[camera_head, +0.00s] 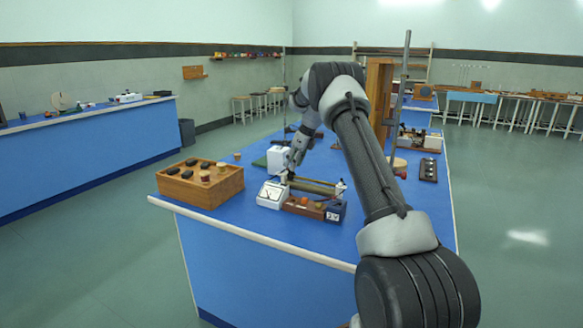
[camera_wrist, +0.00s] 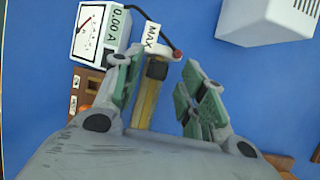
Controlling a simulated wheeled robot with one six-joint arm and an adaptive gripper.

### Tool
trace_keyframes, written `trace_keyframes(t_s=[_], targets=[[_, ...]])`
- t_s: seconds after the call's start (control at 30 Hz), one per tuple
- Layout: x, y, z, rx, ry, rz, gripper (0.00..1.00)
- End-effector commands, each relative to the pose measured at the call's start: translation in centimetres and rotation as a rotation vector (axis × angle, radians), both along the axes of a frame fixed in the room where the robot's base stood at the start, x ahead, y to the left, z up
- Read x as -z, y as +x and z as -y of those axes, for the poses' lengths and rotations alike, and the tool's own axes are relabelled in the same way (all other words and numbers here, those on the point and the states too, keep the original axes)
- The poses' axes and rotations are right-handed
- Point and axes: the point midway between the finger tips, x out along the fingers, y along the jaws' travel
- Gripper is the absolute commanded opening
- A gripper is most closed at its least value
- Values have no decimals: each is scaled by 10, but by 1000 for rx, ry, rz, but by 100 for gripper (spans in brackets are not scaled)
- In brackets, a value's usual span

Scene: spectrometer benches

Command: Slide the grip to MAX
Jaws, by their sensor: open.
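The slide rheostat (camera_head: 312,187) lies on the blue bench, a long yellowish tube beside the meter. A white MAX label (camera_wrist: 152,37) stands at that end. My gripper (camera_wrist: 165,85) is open, its two green-padded fingers around the tube's end region; I cannot tell whether they touch it. In the head view my gripper (camera_head: 290,170) is over the rheostat's left end, near the meter.
A white meter (camera_head: 271,194) reading 0.00 A stands left of the rheostat, also in the wrist view (camera_wrist: 97,32). A wooden box (camera_head: 201,184) with dark and light pieces stands left. A white box (camera_head: 278,158) stands behind.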

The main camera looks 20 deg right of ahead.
Motion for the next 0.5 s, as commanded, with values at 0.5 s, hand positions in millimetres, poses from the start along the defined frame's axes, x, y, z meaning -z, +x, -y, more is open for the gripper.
trace_keyframes(t_s=[0.5], targets=[[-83,-26,21,-1,0,2,41]])
